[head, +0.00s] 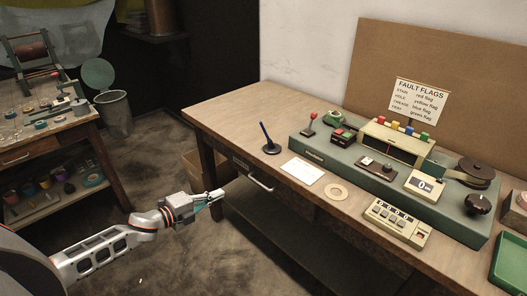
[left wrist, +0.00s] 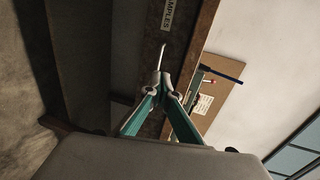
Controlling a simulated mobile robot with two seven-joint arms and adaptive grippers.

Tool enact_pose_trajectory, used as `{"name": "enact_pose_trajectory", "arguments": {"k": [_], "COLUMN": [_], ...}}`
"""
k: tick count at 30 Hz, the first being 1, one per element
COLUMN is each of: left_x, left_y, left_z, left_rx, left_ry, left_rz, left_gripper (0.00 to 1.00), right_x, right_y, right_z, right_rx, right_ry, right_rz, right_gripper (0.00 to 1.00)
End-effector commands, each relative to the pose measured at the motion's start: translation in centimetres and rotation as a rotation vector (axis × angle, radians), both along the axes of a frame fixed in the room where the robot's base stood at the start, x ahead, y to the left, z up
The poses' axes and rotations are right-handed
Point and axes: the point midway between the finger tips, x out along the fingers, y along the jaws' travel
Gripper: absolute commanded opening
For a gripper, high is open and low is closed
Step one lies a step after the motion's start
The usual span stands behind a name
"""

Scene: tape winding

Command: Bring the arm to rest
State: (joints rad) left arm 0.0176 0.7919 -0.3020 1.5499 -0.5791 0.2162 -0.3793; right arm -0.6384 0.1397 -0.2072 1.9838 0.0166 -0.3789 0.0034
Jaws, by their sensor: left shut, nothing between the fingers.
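My left gripper (head: 219,195) is in the head view at the lower middle, in front of the workbench's front left corner. It is shut and empty, apart from the bench. In the left wrist view its teal fingers (left wrist: 163,84) meet at their tips. Past the tips in that view is a metal drawer handle (left wrist: 161,57). My left arm comes in from the lower left, stretched forward. My right gripper is not seen in either view.
The drawer handle (head: 262,184) sticks out in front. A side table (head: 48,140) and bin (head: 115,113) stand left.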

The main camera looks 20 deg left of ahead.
Motion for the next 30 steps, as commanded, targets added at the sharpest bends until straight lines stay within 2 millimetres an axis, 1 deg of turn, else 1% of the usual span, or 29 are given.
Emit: {"name": "enact_pose_trajectory", "arguments": {"k": [3,5,8,11,12,14,15,17,18,21,24,25,27,30], "left_x": [-0.1,-0.4,-2.1,-5.5,-7.3,-10.3,-12.3,-15.4,-17.4,-21.7,-24.9,-25.5,-26.6,-27.3], "left_y": [-0.1,-0.6,-2.7,-6.3,-7.9,-10.3,-11.8,-13.8,-15.1,-17.5,-19.2,-19.5,-20.0,-20.4], "left_z": [0.0,-0.4,-2.1,-4.8,-6.0,-7.7,-8.7,-10.0,-10.7,-11.9,-12.5,-12.6,-12.8,-12.9], "left_rx": [-0.004,-0.023,-0.115,-0.287,-0.372,-0.507,-0.595,-0.723,-0.802,-0.967,-1.081,-1.104,-1.144,-1.170], "left_ry": [0.001,0.010,0.055,0.147,0.195,0.277,0.333,0.417,0.471,0.588,0.671,0.689,0.717,0.737], "left_rz": [0.001,0.006,0.037,0.110,0.151,0.224,0.276,0.358,0.411,0.534,0.627,0.647,0.681,0.702], "left_gripper": [0.00,0.00,0.00,0.00,0.00,0.00,0.00,0.00,0.00,0.00,0.00,0.00,0.00,0.00], "right_x": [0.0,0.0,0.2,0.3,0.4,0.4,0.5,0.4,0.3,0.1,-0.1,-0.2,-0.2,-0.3], "right_y": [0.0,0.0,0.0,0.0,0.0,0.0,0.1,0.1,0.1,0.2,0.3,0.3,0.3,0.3], "right_z": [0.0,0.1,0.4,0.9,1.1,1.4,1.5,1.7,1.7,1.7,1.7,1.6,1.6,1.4], "right_rx": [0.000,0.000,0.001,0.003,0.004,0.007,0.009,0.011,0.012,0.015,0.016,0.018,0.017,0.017], "right_ry": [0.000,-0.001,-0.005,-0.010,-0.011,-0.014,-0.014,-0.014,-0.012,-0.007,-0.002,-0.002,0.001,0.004], "right_rz": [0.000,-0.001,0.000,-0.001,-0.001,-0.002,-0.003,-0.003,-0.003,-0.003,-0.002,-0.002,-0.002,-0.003], "right_gripper": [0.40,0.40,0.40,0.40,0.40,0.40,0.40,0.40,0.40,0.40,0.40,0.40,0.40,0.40]}}
